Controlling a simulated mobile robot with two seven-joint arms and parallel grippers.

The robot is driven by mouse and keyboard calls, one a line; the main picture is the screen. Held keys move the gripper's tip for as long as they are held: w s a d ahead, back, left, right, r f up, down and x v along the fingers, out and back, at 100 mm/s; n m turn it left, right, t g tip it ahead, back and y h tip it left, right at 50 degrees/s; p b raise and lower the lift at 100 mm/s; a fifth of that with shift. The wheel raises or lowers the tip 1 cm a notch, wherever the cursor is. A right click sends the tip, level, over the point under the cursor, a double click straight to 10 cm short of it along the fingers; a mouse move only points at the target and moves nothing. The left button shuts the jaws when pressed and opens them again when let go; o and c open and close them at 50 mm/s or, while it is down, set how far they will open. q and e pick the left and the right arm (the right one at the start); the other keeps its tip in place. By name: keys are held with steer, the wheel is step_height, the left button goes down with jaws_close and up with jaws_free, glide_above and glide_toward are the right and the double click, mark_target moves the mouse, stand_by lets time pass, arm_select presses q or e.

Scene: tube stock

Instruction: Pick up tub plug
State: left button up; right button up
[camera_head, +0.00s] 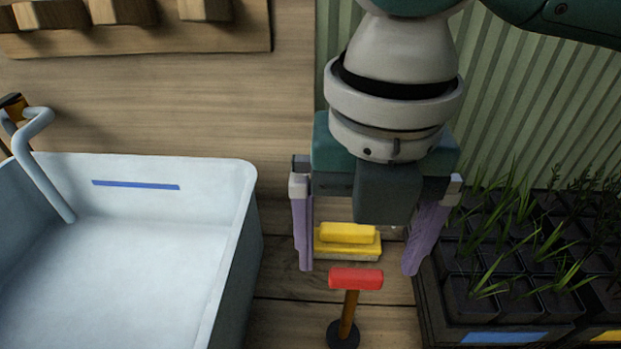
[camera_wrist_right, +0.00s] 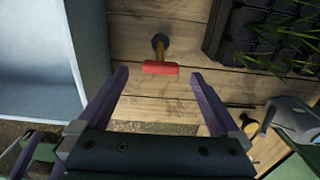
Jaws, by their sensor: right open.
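The tub plug appears to be the piece with a red crossbar handle (camera_head: 356,279), a brown stem and a dark round base (camera_head: 343,336). It seems to stand upright on the wooden boards, right of the tub. My right gripper (camera_head: 358,270) is open and empty, its purple fingers pointing down. In the head view the red handle shows just below and between the fingertips. In the right wrist view the red handle (camera_wrist_right: 160,68) lies just beyond the gap between the fingertips (camera_wrist_right: 158,77), and I see no contact.
A pale blue tub (camera_head: 120,260) with a curved pipe (camera_head: 35,150) stands left. A yellow block or brush (camera_head: 347,244) lies behind the plug. A dark tray of seedling pots (camera_head: 500,285) is close on the right. A grey object (camera_wrist_right: 297,118) shows at the wrist view's right edge.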

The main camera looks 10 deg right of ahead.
mark_target(353, 290)
step_height(353, 290, down, 8)
steer(key=shift+r, duration=0.25)
jaws_close()
stand_by(0.9)
